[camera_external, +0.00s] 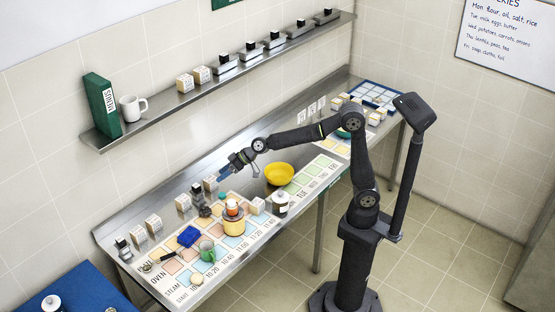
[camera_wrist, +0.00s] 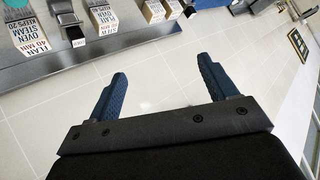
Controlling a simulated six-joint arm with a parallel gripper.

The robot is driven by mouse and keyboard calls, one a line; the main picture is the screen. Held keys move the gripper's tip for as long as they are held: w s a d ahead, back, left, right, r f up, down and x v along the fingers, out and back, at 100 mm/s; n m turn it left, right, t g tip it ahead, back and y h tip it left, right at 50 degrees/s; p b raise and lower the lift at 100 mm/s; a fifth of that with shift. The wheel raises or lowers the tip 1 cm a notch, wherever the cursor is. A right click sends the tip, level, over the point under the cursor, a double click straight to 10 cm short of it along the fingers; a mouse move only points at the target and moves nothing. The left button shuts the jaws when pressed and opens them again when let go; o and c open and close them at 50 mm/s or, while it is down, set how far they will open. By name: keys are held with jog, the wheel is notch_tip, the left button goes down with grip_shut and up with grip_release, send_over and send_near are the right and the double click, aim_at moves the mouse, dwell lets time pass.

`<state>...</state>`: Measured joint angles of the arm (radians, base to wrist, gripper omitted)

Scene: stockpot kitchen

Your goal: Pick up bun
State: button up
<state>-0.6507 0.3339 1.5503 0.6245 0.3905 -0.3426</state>
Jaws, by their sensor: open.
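A small pale round thing that looks like the bun (camera_external: 196,279) lies at the front left end of the counter, by the printed mat's edge. It is too small to be sure of, and I cannot pick it out in the wrist view. My gripper (camera_external: 226,172) has blue fingers and hangs over the back of the counter, left of the yellow bowl and well away from the bun. In the wrist view my gripper (camera_wrist: 161,76) is open, with nothing between its fingers but wall tiles behind.
A yellow bowl (camera_external: 279,174) sits right of my gripper. Labelled boxes (camera_external: 153,224) line the back. A wall shelf (camera_external: 220,84) runs above.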

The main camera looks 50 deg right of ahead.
jog(key=s+a+r+n+y, duration=0.1)
jog(key=s+a+n+y, duration=0.15)
jog(key=s+a, duration=1.1)
jog(key=s+a+f+n+t, duration=0.1)
jog(key=s+a+f, duration=0.15)
jog(key=s, duration=0.35)
jog(key=s+a+f+t, duration=0.1)
jog(key=s+a, duration=0.3)
jog(key=s, duration=0.3)
jog(key=h, duration=0.1)
send_near(202, 277)
jog(key=x, duration=0.2)
jog(key=f+x, duration=0.1)
jog(key=x, duration=0.1)
jog(key=shift+w+f, duration=0.15)
jog(key=shift+a+r+x, duration=0.1)
jog(key=shift+r+x, duration=0.05)
jog(key=shift+x, duration=0.8)
jog(key=shift+a+r+x, duration=0.1)
jog(key=shift+r+x, duration=0.1)
jog(key=shift+x, duration=0.75)
jog(key=shift+r+x, duration=0.15)
jog(key=shift+x, duration=0.8)
jog(key=shift+w, duration=0.1)
jog(key=c, duration=1.1)
jog(key=shift+r, duration=0.1)
